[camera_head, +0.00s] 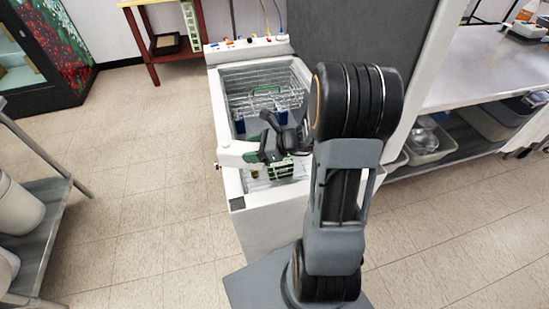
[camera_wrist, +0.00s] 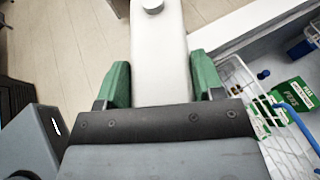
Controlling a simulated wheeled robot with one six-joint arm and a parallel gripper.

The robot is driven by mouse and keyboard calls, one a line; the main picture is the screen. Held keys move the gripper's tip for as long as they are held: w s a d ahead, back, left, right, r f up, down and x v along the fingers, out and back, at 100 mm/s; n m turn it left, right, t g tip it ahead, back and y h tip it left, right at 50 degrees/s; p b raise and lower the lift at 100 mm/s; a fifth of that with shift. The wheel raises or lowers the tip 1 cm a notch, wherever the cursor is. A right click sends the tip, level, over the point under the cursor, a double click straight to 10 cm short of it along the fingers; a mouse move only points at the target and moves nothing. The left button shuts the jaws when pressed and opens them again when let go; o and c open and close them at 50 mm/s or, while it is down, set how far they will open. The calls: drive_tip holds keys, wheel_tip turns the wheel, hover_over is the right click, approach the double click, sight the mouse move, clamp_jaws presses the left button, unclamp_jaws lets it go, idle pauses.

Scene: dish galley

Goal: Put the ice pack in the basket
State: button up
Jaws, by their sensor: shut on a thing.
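My gripper (camera_head: 251,158) is over the left front rim of the white chest freezer (camera_head: 218,110). Its green fingers, clear in the wrist view (camera_wrist: 158,88), are shut on a long white slab with a round cap, which looks like the ice pack (camera_wrist: 158,50). In the head view the ice pack (camera_head: 232,148) sticks out leftward past the freezer's edge. A wire basket (camera_head: 262,100) shows inside the freezer, behind my gripper. White wire basketwork (camera_wrist: 285,150) holding green boxes shows right of the gripper in the wrist view, apart from the ice pack. My arm hides part of the freezer.
Green boxes (camera_wrist: 293,97) and blue items lie inside the freezer. A steel table (camera_head: 480,70) with bins below stands at right. A shelf (camera_head: 45,230) with white containers stands at left. The floor left of the freezer is clear.

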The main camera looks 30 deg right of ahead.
drive_tip(key=w+d+f, duration=0.3)
drive_tip(key=d+f, duration=0.5)
drive_tip(key=f, duration=0.2)
drive_tip(key=shift+w+f, duration=0.15)
drive_tip(key=shift+f, duration=0.15)
drive_tip(key=shift+f, duration=0.15)
drive_tip(key=o, duration=1.2)
drive_tip(key=shift+c, duration=0.2)
